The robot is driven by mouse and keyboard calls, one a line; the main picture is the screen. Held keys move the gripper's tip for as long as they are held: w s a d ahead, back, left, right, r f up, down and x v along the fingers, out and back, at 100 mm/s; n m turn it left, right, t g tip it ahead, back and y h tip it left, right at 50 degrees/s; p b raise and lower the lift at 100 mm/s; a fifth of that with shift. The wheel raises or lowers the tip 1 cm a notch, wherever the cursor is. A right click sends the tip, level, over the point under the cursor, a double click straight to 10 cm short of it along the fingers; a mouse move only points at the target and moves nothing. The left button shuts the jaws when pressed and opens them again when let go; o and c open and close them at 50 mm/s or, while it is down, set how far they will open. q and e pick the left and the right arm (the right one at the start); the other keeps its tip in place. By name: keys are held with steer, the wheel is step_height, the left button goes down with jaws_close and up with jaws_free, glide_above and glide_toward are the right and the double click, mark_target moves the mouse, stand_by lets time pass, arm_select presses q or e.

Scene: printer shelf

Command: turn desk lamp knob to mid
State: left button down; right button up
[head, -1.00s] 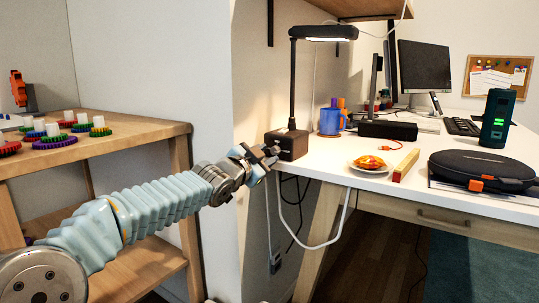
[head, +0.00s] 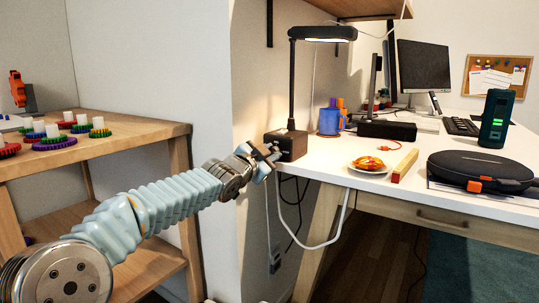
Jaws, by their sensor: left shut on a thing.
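The desk lamp (head: 292,90) stands at the left end of the white desk. Its lit head reaches to the right over a thin dark post, and its square dark base (head: 290,146) sits at the desk's edge. My left gripper (head: 270,152) is at the front left side of the base, its fingers shut at the place where a knob would be. The knob itself is hidden by the fingers, so I cannot tell its setting. My right gripper is not in view.
A blue mug (head: 330,121), a plate of food (head: 370,164) and a wooden bar (head: 405,165) are right of the lamp on the desk (head: 335,160). A dark round case (head: 480,170) lies further right. A white cable (head: 318,245) hangs below the desk. A wooden shelf (head: 120,131) with gears stands left.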

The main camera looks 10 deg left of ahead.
arm_select(q)
steer(key=shift+n, duration=0.3)
steer(key=n+p, duration=0.2)
steer(key=n, duration=0.1)
steer(key=shift+r+n, duration=0.15)
steer(key=shift+n, duration=0.25)
steer(key=n+p, duration=0.1)
steer(key=n, duration=0.2)
steer(key=shift+n+g, duration=0.3)
steer(key=n, duration=0.3)
steer(key=shift+f, duration=0.2)
steer(key=n+b, duration=0.2)
steer(key=n, duration=0.3)
steer(key=shift+a+r+n+h, duration=0.1)
steer(key=shift+n+h, duration=0.2)
steer(key=shift+n, duration=0.1)
steer(key=c, duration=1.2)
jaws_free()
